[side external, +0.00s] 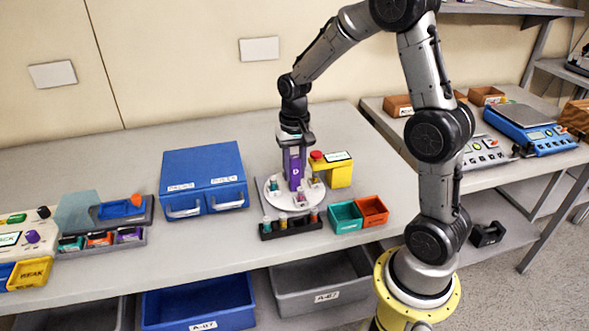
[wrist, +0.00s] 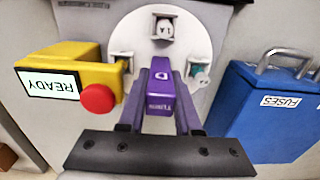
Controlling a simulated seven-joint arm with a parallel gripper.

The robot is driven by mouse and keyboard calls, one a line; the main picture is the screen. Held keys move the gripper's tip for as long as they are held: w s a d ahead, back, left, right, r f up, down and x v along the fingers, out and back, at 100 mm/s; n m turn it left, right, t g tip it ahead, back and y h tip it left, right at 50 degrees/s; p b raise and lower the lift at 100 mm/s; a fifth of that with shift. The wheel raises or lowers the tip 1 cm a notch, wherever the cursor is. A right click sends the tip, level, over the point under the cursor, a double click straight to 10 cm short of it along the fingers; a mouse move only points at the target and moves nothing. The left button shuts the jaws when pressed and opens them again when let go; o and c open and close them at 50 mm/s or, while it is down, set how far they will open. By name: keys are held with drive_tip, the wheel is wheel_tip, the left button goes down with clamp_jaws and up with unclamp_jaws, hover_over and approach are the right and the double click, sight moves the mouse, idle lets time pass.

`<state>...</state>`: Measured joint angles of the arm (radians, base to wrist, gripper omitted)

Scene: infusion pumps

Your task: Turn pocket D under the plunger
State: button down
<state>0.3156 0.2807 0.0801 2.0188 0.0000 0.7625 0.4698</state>
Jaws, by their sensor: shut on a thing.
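A round white turntable (side external: 271,205) stands on the bench, with small pockets around its rim. A tall purple piece marked D (side external: 295,168) stands at the turntable's far side. In the wrist view the purple D piece (wrist: 161,85) sits between my fingers. My gripper (side external: 294,146) points down from above and is shut on it. In the wrist view my gripper (wrist: 159,115) shows a finger on each side of it. A pocket marked 1A (wrist: 163,28) is at the top of the disc, and a teal-coloured one (wrist: 198,75) at its right. I cannot make out the plunger.
A yellow box (side external: 334,173) with a red button and a READY screen (wrist: 46,84) stands close beside the turntable. A black rack (side external: 290,228) is in front. Teal (side external: 345,217) and orange (side external: 372,210) bins are to the right, a blue cabinet (side external: 203,166) to the left.

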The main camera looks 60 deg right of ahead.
drive_tip(key=shift+r+n, duration=0.1)
drive_tip(key=shift+n, duration=0.4)
drive_tip(key=shift+w+n, duration=0.1)
drive_tip(key=shift+n, duration=1.6)
drive_tip(key=shift+r+n, duration=0.1)
drive_tip(key=shift+n, duration=6.7)
drive_tip(key=c, duration=0.9)
unclamp_jaws()
